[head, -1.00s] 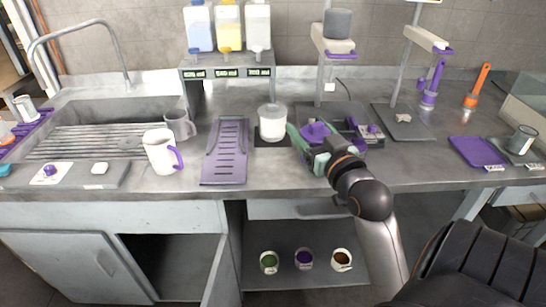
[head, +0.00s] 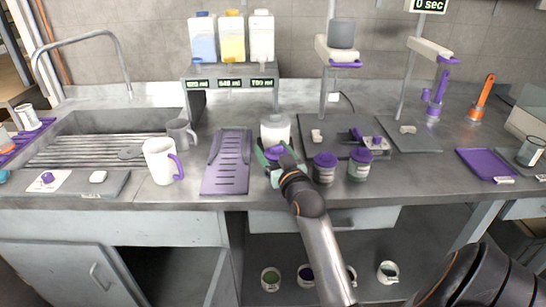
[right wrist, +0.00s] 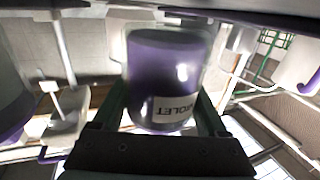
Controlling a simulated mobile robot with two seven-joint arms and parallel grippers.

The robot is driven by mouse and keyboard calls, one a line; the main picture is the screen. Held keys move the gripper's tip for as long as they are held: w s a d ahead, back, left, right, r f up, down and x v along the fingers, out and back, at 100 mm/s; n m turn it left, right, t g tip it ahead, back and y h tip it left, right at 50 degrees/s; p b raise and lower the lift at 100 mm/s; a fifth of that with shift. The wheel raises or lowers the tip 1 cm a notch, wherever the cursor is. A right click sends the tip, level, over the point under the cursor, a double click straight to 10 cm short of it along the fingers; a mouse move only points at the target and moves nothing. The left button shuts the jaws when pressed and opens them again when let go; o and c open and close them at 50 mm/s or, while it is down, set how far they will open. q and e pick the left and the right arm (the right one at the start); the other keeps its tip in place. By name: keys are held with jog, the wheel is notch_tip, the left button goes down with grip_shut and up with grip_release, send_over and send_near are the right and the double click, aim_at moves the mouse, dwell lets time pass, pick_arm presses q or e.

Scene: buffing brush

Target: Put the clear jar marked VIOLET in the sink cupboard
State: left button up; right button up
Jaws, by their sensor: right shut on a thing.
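The clear jar marked VIOLET (right wrist: 168,75) fills the middle of the right wrist view, with purple contents and a white label partly readable as "IOLET". My right gripper (right wrist: 165,112) is shut on it, a finger on each side. In the head view my right gripper (head: 277,160) is above the counter's front part, in front of a white-topped container; the held jar is mostly hidden there by the gripper. The sink cupboard (head: 178,272) is at lower left under the sink, open and dark inside, its doors swung out. My left gripper is not in view.
Two purple-lidded jars (head: 324,169) stand right of my gripper. A purple slotted rack (head: 229,165) and a white mug (head: 160,160) stand to its left. The sink (head: 105,135) is at left. Several small pots (head: 271,279) sit on the low shelf.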

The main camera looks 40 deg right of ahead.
jog(key=shift+s+f, duration=0.1)
jog(key=shift+f, duration=0.75)
jog(key=o, duration=1.5)
jog(key=shift+f, duration=0.1)
